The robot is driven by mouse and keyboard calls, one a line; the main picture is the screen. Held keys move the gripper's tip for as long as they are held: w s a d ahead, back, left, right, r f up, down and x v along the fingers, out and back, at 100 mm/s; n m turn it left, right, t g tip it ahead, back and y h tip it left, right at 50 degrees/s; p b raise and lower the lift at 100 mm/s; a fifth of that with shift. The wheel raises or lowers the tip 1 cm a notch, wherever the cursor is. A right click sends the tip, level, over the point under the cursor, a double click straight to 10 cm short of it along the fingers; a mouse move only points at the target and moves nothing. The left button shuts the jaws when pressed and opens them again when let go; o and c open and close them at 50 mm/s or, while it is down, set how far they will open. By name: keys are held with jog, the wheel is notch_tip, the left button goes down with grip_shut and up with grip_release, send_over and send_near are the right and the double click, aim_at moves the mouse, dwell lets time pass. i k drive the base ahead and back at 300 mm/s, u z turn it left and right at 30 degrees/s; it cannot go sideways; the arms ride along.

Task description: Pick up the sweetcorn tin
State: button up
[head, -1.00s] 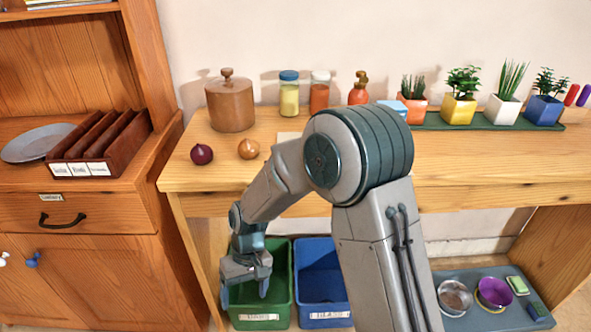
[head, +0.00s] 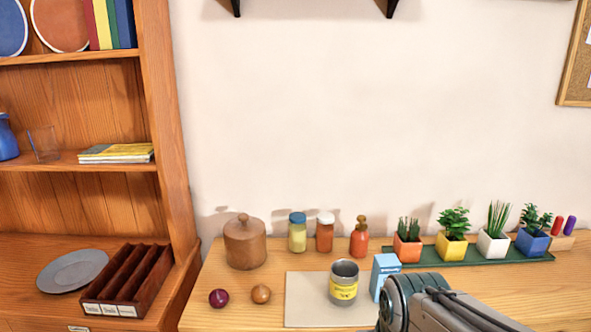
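A grey metal tin (head: 343,283) with a yellow label stands upright on a pale board on the wooden counter. Its label is too small to read, so I cannot confirm that it is the sweetcorn tin. No other tin shows. A light blue box (head: 383,274) stands close to its right. My gripper is out of view; only part of my arm shows at the bottom right, to the right of the tin.
The pale board (head: 306,300) is clear left of the tin. A red onion (head: 219,298) and a brown onion (head: 261,294) lie further left. A wooden canister (head: 245,243), jars (head: 298,232) and a red bottle (head: 359,238) stand behind. Potted plants (head: 452,232) line the back right.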

aim_at(344, 283)
jog(key=z, duration=0.25)
jog(key=k, duration=0.4)
jog(key=u, duration=1.05)
jog(key=i, duration=1.15)
jog(key=z, duration=0.85)
